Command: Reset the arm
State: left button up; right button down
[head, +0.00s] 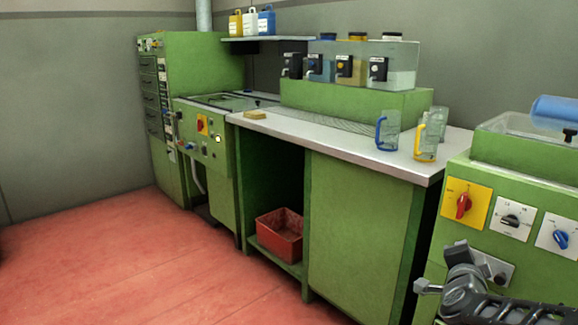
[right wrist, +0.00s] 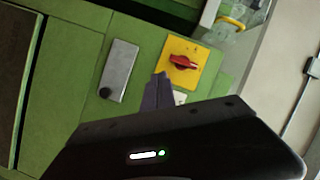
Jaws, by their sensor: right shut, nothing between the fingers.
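My right arm comes in at the lower right of the head view, with its gripper (head: 457,254) in front of the green machine on the right. In the right wrist view the gripper's dark fingers (right wrist: 159,92) are together with nothing between them. They point toward the green panel, near a yellow plate with a red rotary switch (right wrist: 182,63). Part of the gripper is hidden by its own black housing in that view. My left gripper is in neither view.
The green machine (head: 483,247) with rotary switches stands close to my right arm. A green workbench (head: 365,230) carries jugs (head: 388,131) and dispensers (head: 350,68). A red bin (head: 280,236) sits on its lower shelf. The red floor at left is clear.

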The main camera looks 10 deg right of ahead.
jog(key=s+a+f+n+g+y, duration=0.2)
jog(key=a+f+n+y, duration=0.15)
jog(key=a+f, duration=0.55)
jog(key=s+a+f+n+g+y, duration=0.1)
jog(key=a+f+n+y, duration=0.4)
jog(key=f, duration=0.7)
jog(key=s+a+f+n+g+y, duration=0.1)
jog(key=s+a+f+n+g, duration=0.15)
jog(key=a+f, duration=0.7)
jog(key=s+a+f+n+g+y, duration=0.1)
jog(key=s+a+f+n+g, duration=0.1)
jog(key=s+a+f, duration=0.5)
jog(key=s+a+f+n+g+y, duration=0.1)
jog(key=s+a+f+n+g, duration=0.15)
jog(key=s+f, duration=0.4)
jog(key=s+a+f+n+g+y, duration=0.1)
jog(key=s+a+f+g+y, duration=0.25)
jog(key=s, duration=0.65)
notch_tip(320, 180, up, 26)
jog(key=a+h+p, duration=0.1)
jog(key=a+p, duration=0.1)
jog(key=p, duration=2.5)
jog(key=shift+r+t+h+p, duration=0.15)
jog(key=shift+t+h+p, duration=0.2)
jog(key=shift+t+h, duration=0.1)
